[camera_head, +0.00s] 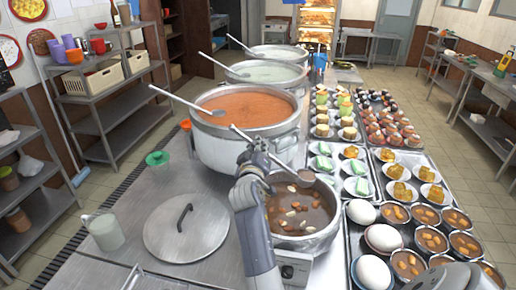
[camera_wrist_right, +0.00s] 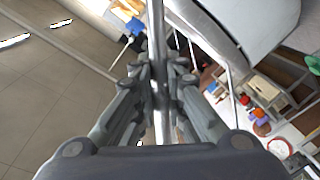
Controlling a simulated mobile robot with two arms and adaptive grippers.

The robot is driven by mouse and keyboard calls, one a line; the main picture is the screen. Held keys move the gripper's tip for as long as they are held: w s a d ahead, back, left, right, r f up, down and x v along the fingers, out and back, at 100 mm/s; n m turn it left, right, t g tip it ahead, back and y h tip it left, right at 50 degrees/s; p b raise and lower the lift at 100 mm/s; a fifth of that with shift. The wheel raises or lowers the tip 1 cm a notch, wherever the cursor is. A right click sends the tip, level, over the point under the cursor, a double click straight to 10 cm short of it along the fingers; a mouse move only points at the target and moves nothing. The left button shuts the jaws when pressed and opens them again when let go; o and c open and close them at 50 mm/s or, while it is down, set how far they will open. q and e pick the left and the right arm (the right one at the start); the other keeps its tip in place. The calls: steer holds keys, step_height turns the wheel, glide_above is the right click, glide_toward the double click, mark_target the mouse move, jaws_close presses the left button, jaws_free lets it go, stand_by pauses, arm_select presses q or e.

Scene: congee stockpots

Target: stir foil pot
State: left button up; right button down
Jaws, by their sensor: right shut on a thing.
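My right gripper (camera_head: 257,152) is shut on the metal handle of a ladle (camera_head: 285,166). The handle also runs between the fingers in the right wrist view (camera_wrist_right: 158,85). The ladle's bowl (camera_head: 307,175) is over the far side of the front silver pot (camera_head: 320,241), which holds brown soup with chunks; I cannot tell whether it touches the soup. Behind stand a large pot of orange-red congee (camera_head: 245,147) and two pots of pale congee, (camera_head: 264,72) and (camera_head: 277,52), each with a ladle resting in it. I cannot tell which pot is the foil one. My left gripper is not in view.
A round lid (camera_head: 186,228) lies on the steel counter left of the front pot, with a cup (camera_head: 104,232) and a green bowl (camera_head: 157,159). Trays of bowls, eggs and plated food crowd the right side. Shelves stand at the left.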

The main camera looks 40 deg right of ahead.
steer(key=shift+w+a, duration=0.2)
steer(key=shift+a, duration=0.1)
steer(key=shift+f+n+b, duration=0.1)
steer(key=shift+n+b, duration=0.45)
steer(key=shift+n, duration=0.15)
